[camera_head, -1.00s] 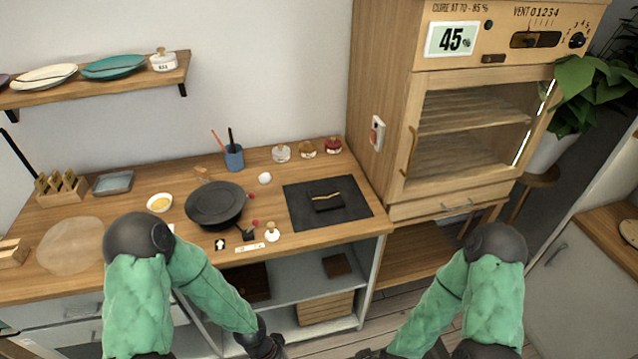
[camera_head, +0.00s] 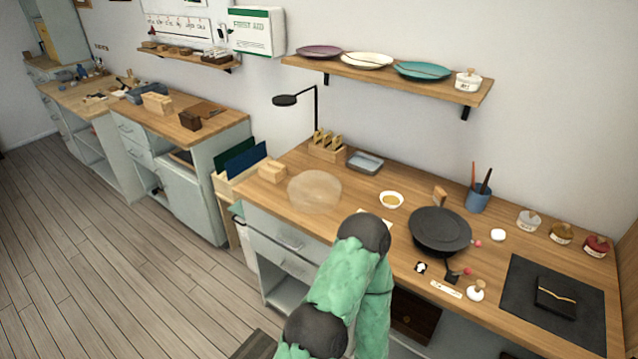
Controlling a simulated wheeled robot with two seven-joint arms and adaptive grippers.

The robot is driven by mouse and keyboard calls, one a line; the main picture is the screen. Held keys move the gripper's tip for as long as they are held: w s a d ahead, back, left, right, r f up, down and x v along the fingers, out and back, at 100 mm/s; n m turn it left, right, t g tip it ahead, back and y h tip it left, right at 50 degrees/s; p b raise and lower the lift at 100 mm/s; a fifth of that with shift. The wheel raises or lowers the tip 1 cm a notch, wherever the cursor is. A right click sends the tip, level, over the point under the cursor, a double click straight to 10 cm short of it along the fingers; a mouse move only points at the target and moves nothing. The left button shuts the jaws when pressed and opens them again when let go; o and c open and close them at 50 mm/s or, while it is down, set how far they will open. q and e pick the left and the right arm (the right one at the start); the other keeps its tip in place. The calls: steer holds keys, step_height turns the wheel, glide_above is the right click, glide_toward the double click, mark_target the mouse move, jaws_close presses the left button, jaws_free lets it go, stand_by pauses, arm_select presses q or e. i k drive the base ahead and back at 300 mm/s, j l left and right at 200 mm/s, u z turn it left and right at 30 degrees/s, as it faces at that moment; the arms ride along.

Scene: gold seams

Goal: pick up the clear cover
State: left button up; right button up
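A clear cover (camera_head: 315,190), a round translucent dome, sits on the left part of the wooden workbench (camera_head: 450,270), near its front edge. It stands beside a small wooden block, and nothing touches it from my side. One of my green-sleeved arms rises from the bottom centre, with its dark elbow to the right of and nearer than the cover. The hand of this arm is outside the frame. My other arm does not show.
A wooden block (camera_head: 272,171) and a grey tray (camera_head: 365,162) flank the cover. A black lamp (camera_head: 287,100) stands behind. Floor is free at left.

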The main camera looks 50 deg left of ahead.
mark_target(314, 191)
steer(key=u, duration=1.7)
steer(key=k+z, duration=0.1)
steer(key=z, duration=1.65)
steer(key=u, duration=1.75)
steer(key=i+j, duration=0.3)
steer(key=j+z, duration=0.05)
